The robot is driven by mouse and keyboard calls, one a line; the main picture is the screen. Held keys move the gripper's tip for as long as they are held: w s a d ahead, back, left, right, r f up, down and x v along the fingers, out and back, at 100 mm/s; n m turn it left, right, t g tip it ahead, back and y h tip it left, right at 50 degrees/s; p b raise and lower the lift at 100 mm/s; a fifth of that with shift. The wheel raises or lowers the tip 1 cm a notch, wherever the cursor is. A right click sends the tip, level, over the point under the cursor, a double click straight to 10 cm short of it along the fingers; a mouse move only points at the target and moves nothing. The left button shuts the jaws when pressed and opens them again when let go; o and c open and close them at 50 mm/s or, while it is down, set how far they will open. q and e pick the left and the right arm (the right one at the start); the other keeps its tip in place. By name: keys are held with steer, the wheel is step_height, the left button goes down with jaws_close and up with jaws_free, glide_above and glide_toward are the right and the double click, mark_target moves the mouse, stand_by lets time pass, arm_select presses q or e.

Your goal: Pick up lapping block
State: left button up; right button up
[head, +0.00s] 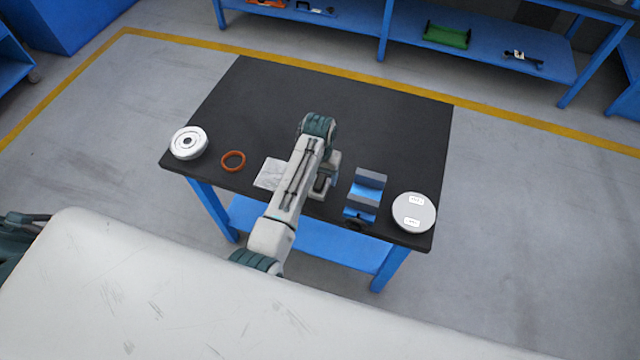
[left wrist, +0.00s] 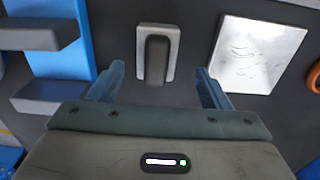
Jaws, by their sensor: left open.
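The lapping block (left wrist: 157,40), light grey with a rounded dark grip on its middle, lies on the black tabletop in the left wrist view. My left gripper (left wrist: 160,82) is open and empty, with one blue-grey finger on either side of the near end of the block in the picture. I see no contact between the fingers and the block. In the head view my left arm reaches over the table and covers much of the block's spot, between the pale sheet and the blue vise. My right gripper is not in view.
The blue vise (head: 366,194) stands right of my arm, with a round white disc (head: 413,213) beyond it. A pale sheet (head: 270,173), an orange ring (head: 233,161) and a white flanged part (head: 188,143) lie to the left. The far half of the black table (head: 270,95) is mostly clear.

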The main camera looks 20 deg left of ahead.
mark_target(320, 181)
arm_select(q)
steer(key=shift+s+d+f+p, duration=0.15)
steer(key=shift+f+p, duration=0.15)
steer(key=shift+f, duration=0.7)
steer(key=shift+s+d+f+p, duration=0.1)
steer(key=shift+f+p, duration=0.2)
steer(key=shift+f, duration=0.7)
steer(key=shift+c, duration=0.4)
steer(key=c, duration=1.1)
steer(key=shift+r, duration=0.1)
steer(key=shift+c, duration=0.5)
steer(key=shift+r, duration=0.1)
